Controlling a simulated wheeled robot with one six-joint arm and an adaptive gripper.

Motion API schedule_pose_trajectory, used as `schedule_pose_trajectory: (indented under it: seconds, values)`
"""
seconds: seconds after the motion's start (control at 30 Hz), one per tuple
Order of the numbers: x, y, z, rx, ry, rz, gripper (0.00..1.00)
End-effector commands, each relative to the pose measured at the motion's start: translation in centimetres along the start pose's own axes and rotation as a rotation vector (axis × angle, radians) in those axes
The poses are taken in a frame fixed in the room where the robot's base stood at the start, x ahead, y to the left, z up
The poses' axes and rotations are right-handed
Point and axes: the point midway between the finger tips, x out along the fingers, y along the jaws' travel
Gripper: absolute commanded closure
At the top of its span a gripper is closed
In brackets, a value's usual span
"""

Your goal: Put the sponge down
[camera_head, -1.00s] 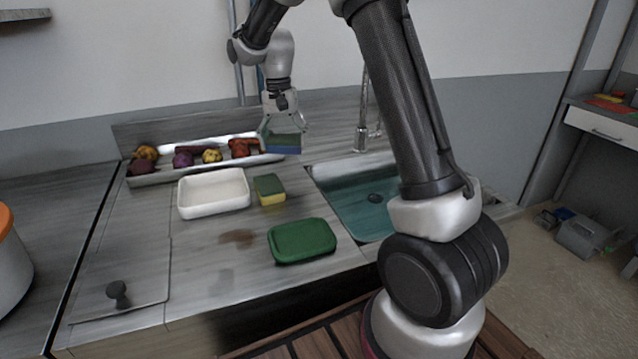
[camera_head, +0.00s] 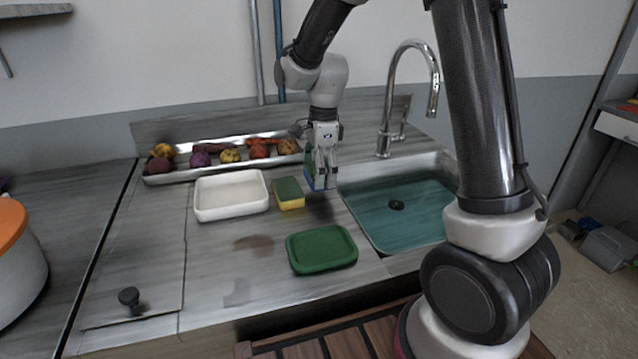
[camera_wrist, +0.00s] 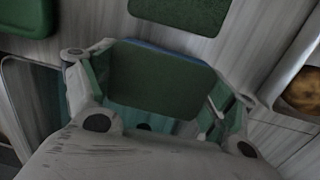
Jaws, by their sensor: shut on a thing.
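My gripper (camera_head: 321,178) is shut on a blue and green sponge (camera_head: 309,172). The fingers hide part of this sponge in the head view. It is low over the counter, between the food tray and the sink; I cannot tell whether it touches the counter. In the wrist view its dark green face (camera_wrist: 160,82) sits between the fingers. A second sponge, green on top and yellow below (camera_head: 289,193), lies on the counter to the left of my gripper. Its green top also shows at the upper edge of the wrist view (camera_wrist: 182,12).
A white dish (camera_head: 231,211) stands left of the second sponge. A green lidded box (camera_head: 321,248) lies in front. The sink (camera_head: 400,226) with its tap (camera_head: 385,128) is to the right. A metal tray (camera_head: 166,179) of vegetables runs along the back.

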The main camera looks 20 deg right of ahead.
Motion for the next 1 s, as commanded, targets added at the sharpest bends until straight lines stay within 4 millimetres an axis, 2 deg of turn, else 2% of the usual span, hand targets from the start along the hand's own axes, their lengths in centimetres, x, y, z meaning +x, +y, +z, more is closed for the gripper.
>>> schedule_pose_trajectory:
  seconds: [0.2,0.53,0.57,0.63,1.0]
  values:
    - [3.0,-0.1,-0.3,-0.001,0.001,0.004,0.54]
    - [3.3,-0.1,-0.3,-0.001,0.000,0.002,0.54]
    - [3.4,-0.1,-0.3,-0.001,0.000,0.001,0.15]
    - [3.3,-0.2,-0.3,-0.001,0.000,0.001,0.02]
    - [3.3,-0.1,-0.3,-0.001,0.000,0.001,0.00]
